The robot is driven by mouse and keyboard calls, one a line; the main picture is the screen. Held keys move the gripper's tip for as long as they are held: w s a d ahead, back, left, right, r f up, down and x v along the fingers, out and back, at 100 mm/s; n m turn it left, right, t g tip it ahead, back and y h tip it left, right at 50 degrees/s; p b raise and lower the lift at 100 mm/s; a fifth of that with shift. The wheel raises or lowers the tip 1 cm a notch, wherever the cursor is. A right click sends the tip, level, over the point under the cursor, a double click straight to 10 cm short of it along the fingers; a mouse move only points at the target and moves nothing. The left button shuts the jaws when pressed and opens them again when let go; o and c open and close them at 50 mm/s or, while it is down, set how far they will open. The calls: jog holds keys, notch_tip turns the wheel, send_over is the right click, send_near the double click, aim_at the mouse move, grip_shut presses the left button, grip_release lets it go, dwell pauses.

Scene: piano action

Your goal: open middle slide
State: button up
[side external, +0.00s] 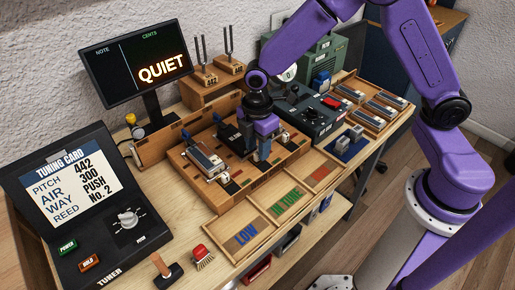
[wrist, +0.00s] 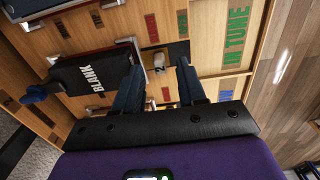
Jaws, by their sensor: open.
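The wooden action board (side external: 195,180) lies on the bench, with slides set into it. In the side view my gripper (side external: 258,155) points down over the middle of the board. In the wrist view my gripper (wrist: 160,80) is open. A small pale knob (wrist: 157,62) on a dark strip shows between and just beyond its blue fingertips; I cannot tell whether they touch it. A black piece marked BLANK (wrist: 90,82), with a blue knob, is left of the fingers. In the side view the middle of the board is partly hidden by my gripper.
A silver-topped block (side external: 205,163) stands on the board's left part. A tray marked LOW and IN TUNE (side external: 262,232) lies along the front. A dark control box (side external: 310,115) stands behind to the right, the tuner (side external: 85,205) at left, and a screen reading QUIET (side external: 135,62) behind.

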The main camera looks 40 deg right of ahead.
jog(key=shift+f, duration=0.75)
jog(key=shift+c, duration=0.3)
grip_shut()
jog(key=shift+s, duration=2)
jog(key=shift+o, duration=0.3)
grip_release()
jog(key=shift+s, duration=0.1)
jog(key=shift+r, duration=0.1)
